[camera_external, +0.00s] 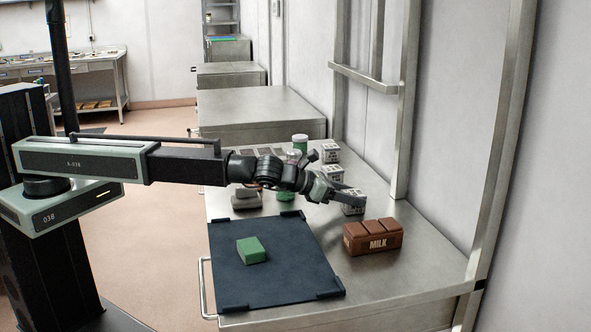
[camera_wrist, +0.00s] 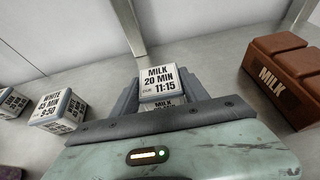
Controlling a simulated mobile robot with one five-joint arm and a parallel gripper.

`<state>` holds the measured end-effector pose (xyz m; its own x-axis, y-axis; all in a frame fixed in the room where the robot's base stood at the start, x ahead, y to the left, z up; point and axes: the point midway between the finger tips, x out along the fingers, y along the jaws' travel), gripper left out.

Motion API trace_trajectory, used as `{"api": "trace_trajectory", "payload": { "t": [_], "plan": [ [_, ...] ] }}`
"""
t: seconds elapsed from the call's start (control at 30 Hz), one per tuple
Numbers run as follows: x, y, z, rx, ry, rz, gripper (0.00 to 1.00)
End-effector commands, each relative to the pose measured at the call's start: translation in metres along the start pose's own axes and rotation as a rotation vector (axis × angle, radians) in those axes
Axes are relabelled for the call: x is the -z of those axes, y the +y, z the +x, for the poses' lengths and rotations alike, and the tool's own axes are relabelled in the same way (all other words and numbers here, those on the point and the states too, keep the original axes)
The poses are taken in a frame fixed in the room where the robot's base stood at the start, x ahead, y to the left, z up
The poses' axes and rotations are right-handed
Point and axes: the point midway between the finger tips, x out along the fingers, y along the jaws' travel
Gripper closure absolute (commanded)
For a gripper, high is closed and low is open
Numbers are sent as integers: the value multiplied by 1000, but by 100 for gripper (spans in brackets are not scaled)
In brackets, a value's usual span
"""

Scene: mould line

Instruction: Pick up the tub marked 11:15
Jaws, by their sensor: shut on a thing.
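The tub marked 11:15 (camera_wrist: 160,78) is white, with "MILK 20 MIN 11:15" in black on its top. It sits between the fingers of my gripper (camera_wrist: 158,98), which is shut on it. In the external view the tub (camera_external: 352,207) is at the right end of my arm, partly covered by my gripper (camera_external: 345,195), low over the steel bench or on it; I cannot tell which. Its lower part is hidden in the wrist view.
A tub marked "WHITE 45 MIN 9:50" (camera_wrist: 61,111) stands to the left, with another (camera_wrist: 10,102) beyond. A brown MILK block (camera_external: 373,237) is at the right. A green block (camera_external: 251,250) lies on a dark mat (camera_external: 290,278). A wall and steel posts (camera_external: 405,100) border the bench.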

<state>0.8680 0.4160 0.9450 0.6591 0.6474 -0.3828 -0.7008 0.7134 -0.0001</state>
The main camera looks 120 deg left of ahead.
Motion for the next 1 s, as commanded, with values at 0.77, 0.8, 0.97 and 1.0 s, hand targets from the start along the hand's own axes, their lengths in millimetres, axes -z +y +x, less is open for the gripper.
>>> {"api": "trace_trajectory", "payload": {
  "t": [0.77,0.8,0.97,1.0],
  "plan": [
    [-95,0,-39,0,0,0,93],
    [-94,0,-39,-2,0,-1,93],
    [-85,16,-51,-61,7,-24,93],
    [-82,24,-60,-81,7,-31,93]
  ]
}}
